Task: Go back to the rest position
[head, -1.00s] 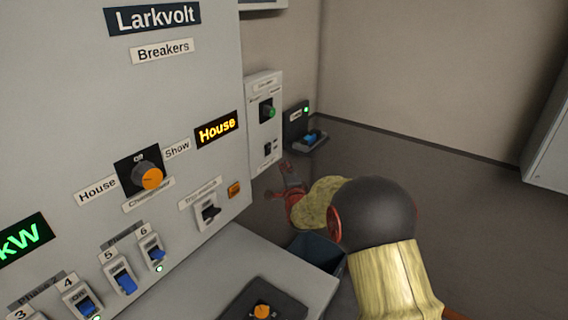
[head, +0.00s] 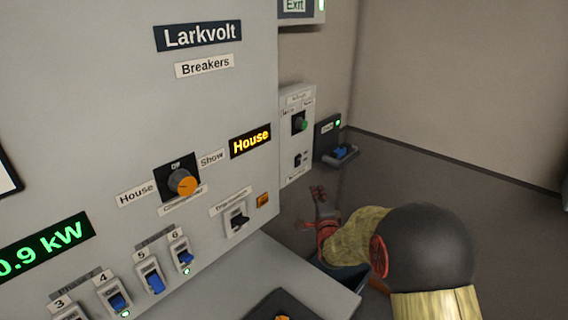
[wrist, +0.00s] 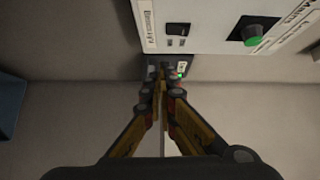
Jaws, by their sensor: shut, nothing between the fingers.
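My gripper (head: 318,193) is in the lower right of the head view, red and dark, at the end of my yellow and black arm. It is raised in the air to the right of the breaker panel (head: 120,110) and touches nothing that I can see. In the wrist view my gripper (wrist: 161,75) has its fingers together, with nothing between them. Behind the fingertips there, a small dark unit with a green light (wrist: 181,73) is partly hidden.
A small control box (head: 297,135) with a green knob and a switch is on the wall beyond the panel. A dark unit with a blue part (head: 341,152) stands right of it. A grey ledge (head: 285,270) juts out below the panel. Floor to the right is open.

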